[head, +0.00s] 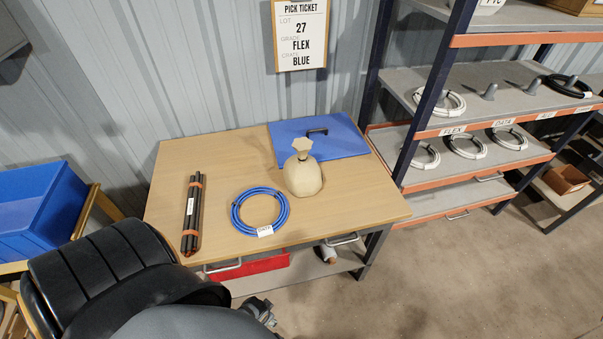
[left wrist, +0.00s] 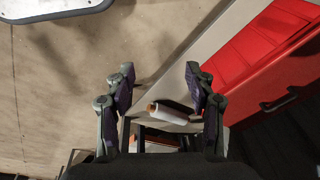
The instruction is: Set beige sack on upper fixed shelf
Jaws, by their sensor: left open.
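The beige sack (head: 303,178) stands upright on the wooden table (head: 345,200), its neck tied and flared at the top. It is right of a blue cable coil (head: 235,220) and in front of a blue lid-like panel (head: 345,145). A rack at the right has a top shelf (head: 520,17), a middle shelf (head: 470,77) with coils and grey pegs, and lower orange-edged trays (head: 480,168). My left gripper (head: 259,310) is partly visible below the table's front edge, away from the sack. In the left wrist view the left gripper (left wrist: 160,86) is open and empty.
Black tubes (head: 191,215) bound with orange bands lie on the table's left. A red drawer (head: 250,266) and a white roll (left wrist: 168,114) are below the tabletop. A blue crate (head: 35,210) stands at the left. The floor at right front is clear.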

